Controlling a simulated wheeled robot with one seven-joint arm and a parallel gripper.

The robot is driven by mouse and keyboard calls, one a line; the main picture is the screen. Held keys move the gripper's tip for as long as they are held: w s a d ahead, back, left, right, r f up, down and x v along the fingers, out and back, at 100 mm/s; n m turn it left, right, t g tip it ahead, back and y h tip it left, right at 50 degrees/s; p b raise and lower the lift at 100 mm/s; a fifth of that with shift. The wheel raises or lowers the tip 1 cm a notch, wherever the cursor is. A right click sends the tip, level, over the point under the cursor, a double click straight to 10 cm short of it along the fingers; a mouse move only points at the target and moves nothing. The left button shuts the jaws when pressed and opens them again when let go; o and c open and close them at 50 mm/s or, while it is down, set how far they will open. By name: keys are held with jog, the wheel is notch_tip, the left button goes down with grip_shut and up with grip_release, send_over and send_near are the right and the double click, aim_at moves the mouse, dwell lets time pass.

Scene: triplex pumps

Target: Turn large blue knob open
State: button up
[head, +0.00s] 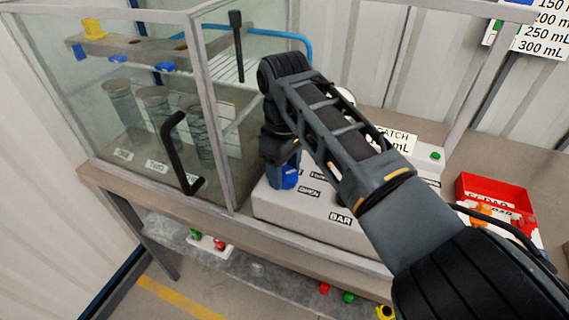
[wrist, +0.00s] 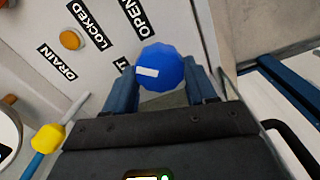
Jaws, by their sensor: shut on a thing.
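The large blue knob (wrist: 161,68) has a white mark on its face. In the wrist view it sits between the two fingers of my gripper (wrist: 160,85), which are shut on its sides. The white mark lies toward the left of the knob's face. Labels "OPEN" (wrist: 139,17) and "LOCKED" (wrist: 89,26) are on the panel beside it. In the head view my gripper (head: 283,172) is at the front left of the white box (head: 320,215), and my arm hides most of the knob there.
A glass case (head: 150,100) with a black handle (head: 172,150) stands left of the box. An orange button (wrist: 70,39) and a yellow-and-blue part (wrist: 48,138) are near the knob. A red bin (head: 490,195) sits at the right on the bench.

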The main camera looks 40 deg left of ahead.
aim_at(285, 173)
jog(key=m, duration=0.4)
jog(key=shift+r+m, duration=0.1)
jog(key=shift+m, duration=0.2)
jog(key=m, duration=0.5)
jog(key=shift+w, duration=0.15)
jog(key=shift+r+m, duration=0.1)
jog(key=shift+m, duration=0.2)
jog(key=o, duration=1)
jog(key=shift+o, duration=0.2)
notch_tip(285, 173, up, 8)
jog(key=shift+f+b, duration=0.2)
jog(key=shift+b, duration=0.45)
